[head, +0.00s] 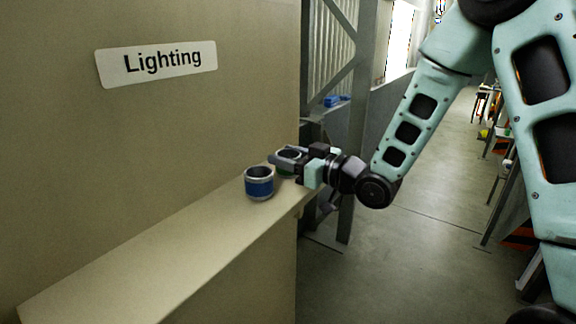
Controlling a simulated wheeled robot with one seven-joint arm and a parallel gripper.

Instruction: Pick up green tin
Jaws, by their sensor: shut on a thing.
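The green tin (285,169) stands at the far end of the beige ledge, mostly hidden behind my gripper and a blue tin. Its rim and a strip of dark green side show. My gripper (283,158) reaches in from the right, level with the tin's top, and is shut on it. I cannot tell whether the tin is lifted off the ledge.
A blue tin (259,184) with a silver rim stands on the ledge just left of my gripper, close to the green tin. The ledge (150,265) is bare toward the near left. A wall with a "Lighting" sign (156,63) rises behind it. Grey metal posts (350,130) stand beyond the ledge's far end.

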